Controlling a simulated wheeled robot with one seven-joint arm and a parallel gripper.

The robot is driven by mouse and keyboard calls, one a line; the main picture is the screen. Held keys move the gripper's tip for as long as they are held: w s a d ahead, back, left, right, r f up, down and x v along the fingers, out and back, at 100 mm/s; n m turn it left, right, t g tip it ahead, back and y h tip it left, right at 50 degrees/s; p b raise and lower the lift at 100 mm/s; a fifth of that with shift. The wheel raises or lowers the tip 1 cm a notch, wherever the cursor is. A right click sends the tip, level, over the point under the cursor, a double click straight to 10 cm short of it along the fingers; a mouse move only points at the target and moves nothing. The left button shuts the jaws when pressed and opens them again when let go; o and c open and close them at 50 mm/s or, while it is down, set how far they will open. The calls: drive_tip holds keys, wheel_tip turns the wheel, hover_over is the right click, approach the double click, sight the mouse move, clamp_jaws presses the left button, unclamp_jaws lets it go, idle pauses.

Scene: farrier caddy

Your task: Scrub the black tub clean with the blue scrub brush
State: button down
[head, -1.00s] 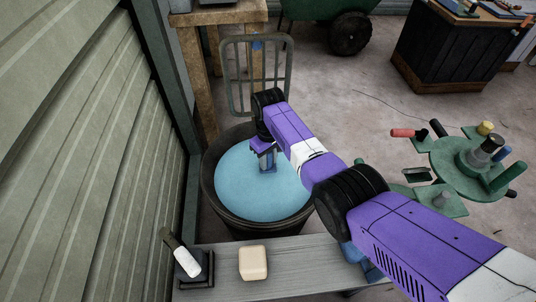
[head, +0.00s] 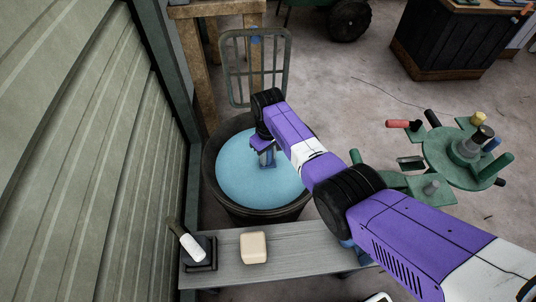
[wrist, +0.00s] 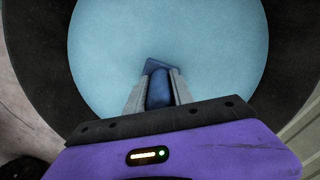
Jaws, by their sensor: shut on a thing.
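The black tub (head: 213,187) stands beyond the bench and is filled with light blue water (head: 240,190). Its dark rim also shows in the wrist view (wrist: 285,40). My gripper (head: 265,158) points down into the tub near its middle, over the water. In the wrist view my gripper (wrist: 158,92) is shut on the blue scrub brush (wrist: 159,90), with the brush's blue body between the two grey fingers. The brush's lower end and bristles are hidden, and I cannot tell how deep they reach in the water.
A grey bench (head: 230,270) in front of the tub holds a cream block (head: 253,247) and a dark stand with a white-ended tool (head: 192,246). A metal rack (head: 255,70) stands behind the tub. A green caddy (head: 450,160) with several tools is at right. A ribbed wall is at left.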

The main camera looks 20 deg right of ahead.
drive_tip(key=shift+r, duration=0.1)
drive_tip(key=shift+s+a+p, duration=0.25)
drive_tip(key=shift+s+p, duration=0.5)
drive_tip(key=shift+p, duration=0.5)
drive_tip(key=shift+s+a+p, duration=0.2)
drive_tip(key=shift+s+p, duration=0.35)
drive_tip(key=shift+p, duration=0.1)
drive_tip(key=shift+s+a+p, duration=0.15)
drive_tip(key=shift+s+p, duration=0.4)
drive_tip(key=shift+p, duration=0.05)
drive_tip(key=shift+f, duration=0.2)
drive_tip(key=shift+w+d+f+b, duration=0.15)
drive_tip(key=shift+w+b, duration=0.35)
drive_tip(key=shift+b, duration=0.2)
drive_tip(key=w+b, duration=0.1)
drive_tip(key=w+d+b, duration=0.1)
drive_tip(key=b, duration=0.1)
drive_tip(key=shift+w, duration=0.4)
drive_tip(key=shift+w+r+b, duration=0.1)
drive_tip(key=shift+r+b, duration=0.15)
drive_tip(key=shift+b, duration=0.1)
drive_tip(key=shift+r, duration=0.1)
